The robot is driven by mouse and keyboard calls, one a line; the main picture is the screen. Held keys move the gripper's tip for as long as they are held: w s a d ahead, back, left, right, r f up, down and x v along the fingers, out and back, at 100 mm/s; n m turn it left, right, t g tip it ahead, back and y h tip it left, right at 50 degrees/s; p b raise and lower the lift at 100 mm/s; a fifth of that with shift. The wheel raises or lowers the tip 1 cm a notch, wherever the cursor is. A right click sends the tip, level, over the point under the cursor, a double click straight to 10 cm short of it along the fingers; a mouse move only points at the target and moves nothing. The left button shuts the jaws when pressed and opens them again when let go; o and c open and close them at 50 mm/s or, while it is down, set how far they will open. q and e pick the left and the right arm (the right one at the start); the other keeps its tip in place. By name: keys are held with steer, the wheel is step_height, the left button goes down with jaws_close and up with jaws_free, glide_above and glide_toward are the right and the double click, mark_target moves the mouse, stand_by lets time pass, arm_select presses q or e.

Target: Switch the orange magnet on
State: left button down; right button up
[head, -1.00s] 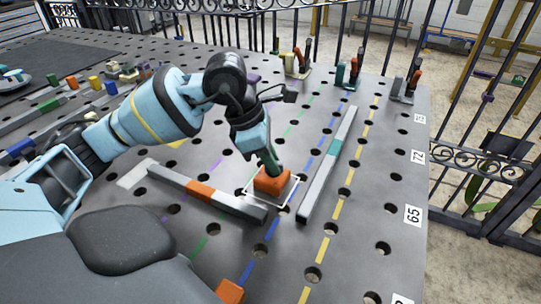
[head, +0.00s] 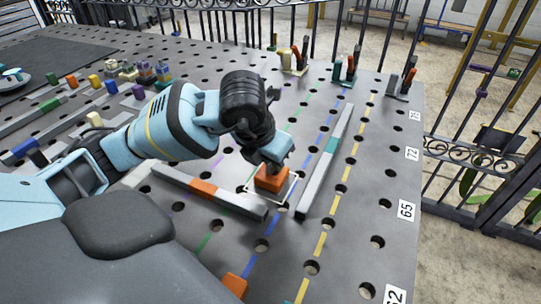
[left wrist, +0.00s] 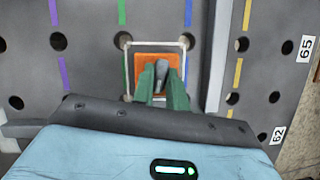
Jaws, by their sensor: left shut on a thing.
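The orange magnet (head: 271,181) sits on the perforated table inside a white square outline, between two grey bars. In the left wrist view the orange magnet (left wrist: 142,63) shows from above, with a dark grey lever (left wrist: 161,73) on its top. My left gripper (left wrist: 163,82) is right over it, with its green fingers shut on the lever, one at each side. In the head view my left gripper (head: 272,163) reaches down onto the magnet and hides its top. My right gripper is not in view.
A grey bar with an orange band (head: 203,188) lies left of the magnet. A grey bar with a teal band (head: 333,145) lies right of it. Upright clamps (head: 344,69) stand at the far edge. Another orange block (head: 235,285) is at the near edge.

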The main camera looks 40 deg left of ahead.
arm_select(q)
steer(key=shift+n+y+p, duration=0.3)
steer(key=shift+n+y, duration=0.1)
steer(key=shift+n, duration=0.7)
steer(key=c, duration=1.4)
jaws_free()
steer(key=shift+d, duration=0.1)
steer(key=p+v, duration=0.1)
steer(key=v, duration=0.6)
steer(key=shift+r, duration=0.4)
steer(key=shift+s, duration=0.1)
